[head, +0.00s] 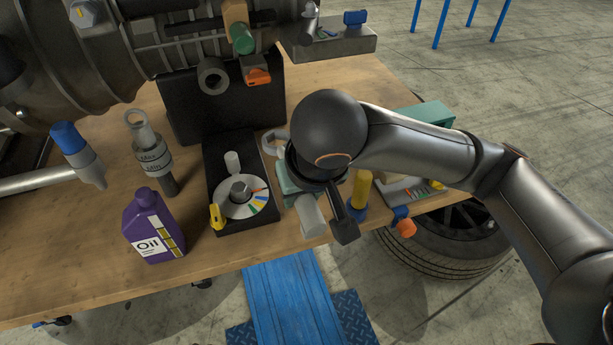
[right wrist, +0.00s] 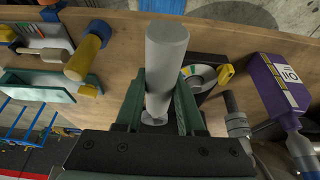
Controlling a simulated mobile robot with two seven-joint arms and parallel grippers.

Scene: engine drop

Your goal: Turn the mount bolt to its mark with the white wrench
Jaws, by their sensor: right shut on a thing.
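My right gripper (head: 308,188) is shut on the white wrench. The wrench's pale grey-white handle (head: 311,215) sticks out toward the table's front edge, and it shows between the green fingers in the right wrist view (right wrist: 166,58). A pale open ring (head: 273,142) behind the gripper looks like the wrench's head; the link between them is hidden. The mount bolt (head: 240,189) is a grey hex head at the middle of a pale dial with coloured marks (head: 246,210), on a black block. The wrench is to the right of the bolt, apart from it. My left gripper is not in view.
A yellow pointer (head: 217,216) and a pale peg (head: 232,162) flank the bolt. A yellow-handled mallet (head: 360,190) lies to the right; the engine is behind.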

